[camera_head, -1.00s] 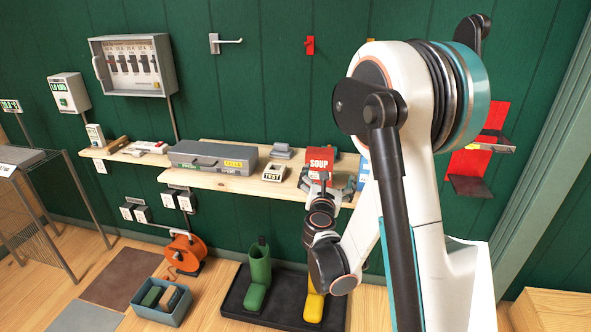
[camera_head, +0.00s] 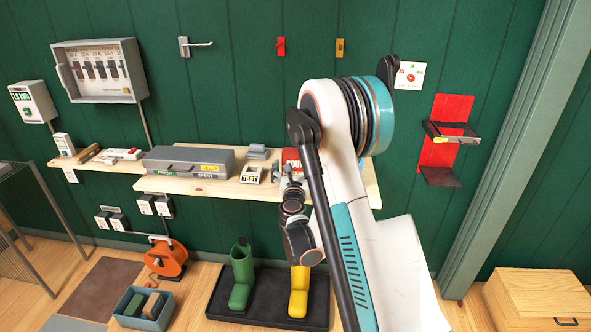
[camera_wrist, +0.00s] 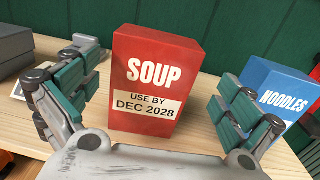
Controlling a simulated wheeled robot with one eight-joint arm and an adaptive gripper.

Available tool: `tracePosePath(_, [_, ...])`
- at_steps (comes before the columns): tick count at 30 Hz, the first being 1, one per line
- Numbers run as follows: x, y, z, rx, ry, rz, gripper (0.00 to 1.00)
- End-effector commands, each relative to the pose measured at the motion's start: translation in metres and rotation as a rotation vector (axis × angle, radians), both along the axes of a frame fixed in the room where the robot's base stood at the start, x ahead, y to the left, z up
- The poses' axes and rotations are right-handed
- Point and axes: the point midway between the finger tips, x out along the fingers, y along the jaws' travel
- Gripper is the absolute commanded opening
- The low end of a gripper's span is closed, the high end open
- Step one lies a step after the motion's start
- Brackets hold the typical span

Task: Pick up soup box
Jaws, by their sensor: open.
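The red soup box (camera_wrist: 152,85) stands upright on the wooden shelf, its label facing the wrist camera. In the head view the soup box (camera_head: 291,155) is mostly hidden behind my arm and gripper. My gripper (camera_wrist: 160,105) is open, with one finger on each side of the box in the picture. Gaps show between both fingers and the box, so it is not held. In the head view my gripper (camera_head: 291,185) is at the shelf's front edge, partly hidden by the arm.
A blue noodles box (camera_wrist: 275,92) stands close behind my right finger. On the shelf (camera_head: 205,187), a grey toolbox (camera_head: 188,161) and a TEST block (camera_head: 252,173) sit to the left. Green (camera_head: 242,275) and yellow (camera_head: 299,290) boots stand on a black tray below.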

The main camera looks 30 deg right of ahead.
Motion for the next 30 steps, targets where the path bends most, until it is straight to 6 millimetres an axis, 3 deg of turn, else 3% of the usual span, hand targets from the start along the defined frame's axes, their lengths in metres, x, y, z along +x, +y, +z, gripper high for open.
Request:
tracePosePath(10, [0.041,-0.017,-0.004,0.001,-0.001,0.0,1.0])
tracePosePath(20, [0.047,-0.02,-0.002,0.0,-0.001,0.001,1.0])
tracePosePath(27, [0.047,-0.02,-0.002,0.001,-0.001,0.001,0.48])
tracePosePath(30, [0.047,-0.02,-0.002,-0.001,-0.001,0.001,0.46])
